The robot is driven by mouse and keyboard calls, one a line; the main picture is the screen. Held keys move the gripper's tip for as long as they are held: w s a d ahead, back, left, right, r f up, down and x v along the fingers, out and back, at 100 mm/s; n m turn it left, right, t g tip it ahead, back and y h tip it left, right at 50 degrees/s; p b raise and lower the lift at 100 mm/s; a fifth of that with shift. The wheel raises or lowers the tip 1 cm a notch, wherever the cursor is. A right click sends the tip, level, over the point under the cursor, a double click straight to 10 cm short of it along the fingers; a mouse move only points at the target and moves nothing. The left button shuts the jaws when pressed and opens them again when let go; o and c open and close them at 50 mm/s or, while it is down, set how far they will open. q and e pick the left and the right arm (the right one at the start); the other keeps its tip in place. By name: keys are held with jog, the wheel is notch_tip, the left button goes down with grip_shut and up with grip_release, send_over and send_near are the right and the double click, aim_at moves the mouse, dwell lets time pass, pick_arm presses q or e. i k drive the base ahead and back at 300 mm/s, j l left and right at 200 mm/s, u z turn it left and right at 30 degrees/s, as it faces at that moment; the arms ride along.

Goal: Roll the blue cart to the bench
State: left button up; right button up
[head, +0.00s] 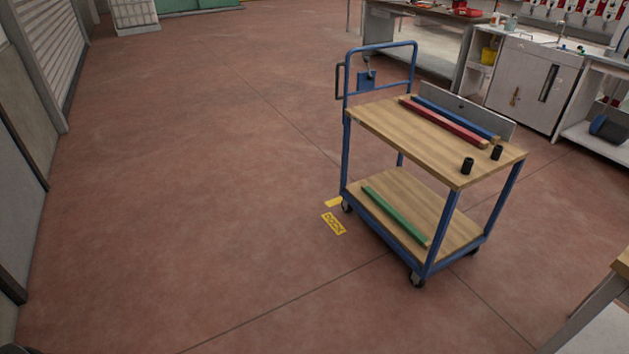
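The blue cart (434,262) stands on the reddish floor, right of the middle of the head view. It has a blue frame, two wooden shelves, dark castors and a blue push handle (381,46) at its far left end. Its top shelf (398,127) carries a red bar (443,122), a blue bar (455,115) and two small black cylinders (467,165). A green bar (394,215) lies on the lower shelf. A bench (417,40) stands behind the cart, and a table corner (621,262) shows at the lower right. Neither of my grippers is in view.
Yellow floor markings (334,223) lie beside the cart's left castor. A white cabinet with a sink (524,82) stands at the back right. A roller shutter (55,40) lines the left wall. The floor left of the cart is wide and clear.

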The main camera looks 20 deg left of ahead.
aim_at(459, 164)
jog(key=u, duration=0.25)
jog(key=i+j, duration=0.15)
jog(key=i, duration=0.35)
jog(key=i+j, duration=0.2)
jog(key=i, duration=0.3)
jog(key=i+j+z, duration=0.1)
jog(key=i, duration=0.4)
jog(key=i+j, duration=0.25)
jog(key=i, duration=0.25)
